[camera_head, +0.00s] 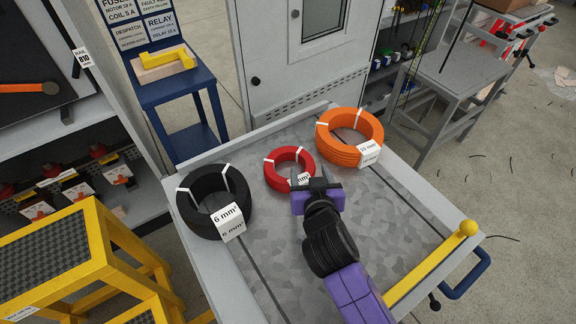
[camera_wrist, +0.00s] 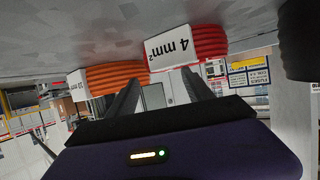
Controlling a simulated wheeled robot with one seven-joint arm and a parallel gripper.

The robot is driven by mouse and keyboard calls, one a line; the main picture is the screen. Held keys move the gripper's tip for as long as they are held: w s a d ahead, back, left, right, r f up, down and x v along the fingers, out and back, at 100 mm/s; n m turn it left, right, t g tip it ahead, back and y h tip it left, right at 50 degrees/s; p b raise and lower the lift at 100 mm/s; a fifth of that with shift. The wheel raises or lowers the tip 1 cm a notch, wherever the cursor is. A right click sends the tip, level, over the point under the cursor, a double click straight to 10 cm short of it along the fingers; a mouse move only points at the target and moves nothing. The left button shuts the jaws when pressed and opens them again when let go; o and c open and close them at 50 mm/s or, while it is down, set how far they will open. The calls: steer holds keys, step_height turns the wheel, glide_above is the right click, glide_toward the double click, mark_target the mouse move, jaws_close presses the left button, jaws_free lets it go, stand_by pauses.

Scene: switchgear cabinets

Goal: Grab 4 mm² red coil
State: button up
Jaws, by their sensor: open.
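The red coil (camera_head: 289,164) lies on the grey metal cart top (camera_head: 270,235), between a black coil and an orange coil. In the wrist view the red coil (camera_wrist: 205,42) shows upside down with its white "4 mm²" label (camera_wrist: 172,50) towards me. My gripper (camera_head: 318,183) is open at the near side of the red coil and hides part of its label in the head view. In the wrist view the gripper (camera_wrist: 163,92) has its two fingers apart with nothing between them. I cannot tell whether a finger touches the coil.
The black 6 mm² coil (camera_head: 213,199) lies to the left and the orange 10 mm² coil (camera_head: 349,137) to the right. A yellow bar (camera_head: 432,268) edges the cart's right front. A yellow step stool (camera_head: 95,245) stands at left. The near cart top is clear.

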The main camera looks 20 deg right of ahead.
mark_target(307, 163)
steer(key=x, duration=0.6)
steer(key=shift+f+p, duration=0.1)
steer(key=shift+p, duration=0.25)
steer(key=shift+s, duration=0.1)
jaws_close()
